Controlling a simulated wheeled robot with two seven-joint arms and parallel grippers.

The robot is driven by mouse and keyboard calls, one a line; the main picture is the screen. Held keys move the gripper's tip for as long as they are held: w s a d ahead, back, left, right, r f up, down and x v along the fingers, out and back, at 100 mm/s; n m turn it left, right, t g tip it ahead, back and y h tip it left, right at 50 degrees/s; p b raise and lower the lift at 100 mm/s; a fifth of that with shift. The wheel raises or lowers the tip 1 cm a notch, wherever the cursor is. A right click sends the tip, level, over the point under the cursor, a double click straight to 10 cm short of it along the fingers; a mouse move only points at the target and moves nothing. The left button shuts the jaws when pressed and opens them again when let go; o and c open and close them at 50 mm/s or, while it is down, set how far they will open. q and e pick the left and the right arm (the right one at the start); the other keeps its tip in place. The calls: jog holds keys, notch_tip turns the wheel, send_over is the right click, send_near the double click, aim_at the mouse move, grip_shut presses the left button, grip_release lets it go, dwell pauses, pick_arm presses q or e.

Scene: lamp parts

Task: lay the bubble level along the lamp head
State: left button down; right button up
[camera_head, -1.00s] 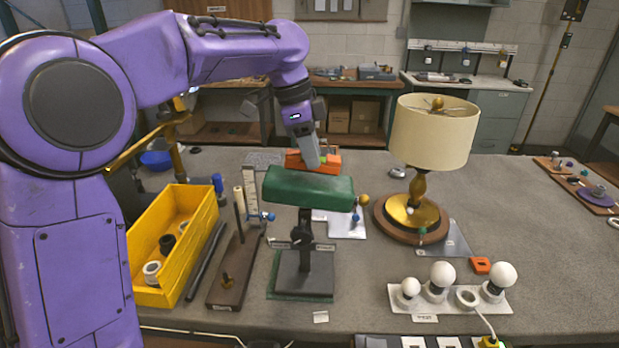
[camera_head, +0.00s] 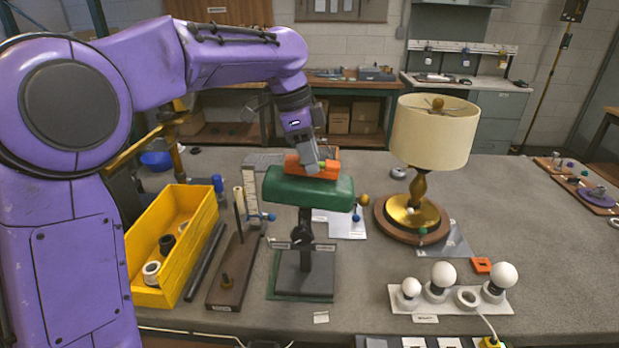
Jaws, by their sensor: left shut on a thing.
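The lamp head (camera_head: 308,190) is a long green shade, lying crosswise on a dark stand near the middle of the table. The orange bubble level (camera_head: 293,167), with a yellow-green vial, lies along the top of the head in the picture. I cannot tell whether it touches the head or is slightly above it. My left gripper (camera_head: 311,168) comes down from above and is shut on the level, hiding its middle. My right gripper is not in view.
A yellow bin (camera_head: 152,273) and a wooden base with a post (camera_head: 234,270) stand to the left. A lamp with a cream shade (camera_head: 433,132) stands to the right. A white board with bulbs (camera_head: 451,298) lies at front right.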

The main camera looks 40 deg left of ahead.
aim_at(296, 159)
pick_arm(q)
jog(key=shift+f+p, duration=0.4)
jog(key=shift+f, duration=0.05)
dwell(0.9)
jog(key=c, duration=0.7)
grip_release()
jog(key=shift+c, duration=0.2)
jog(key=p+v, duration=0.1)
jog(key=v, duration=0.9)
jog(key=shift+s+r, duration=0.1)
jog(key=shift+r, duration=0.25)
jog(key=shift+s+a, duration=0.1)
jog(key=shift+a, duration=0.05)
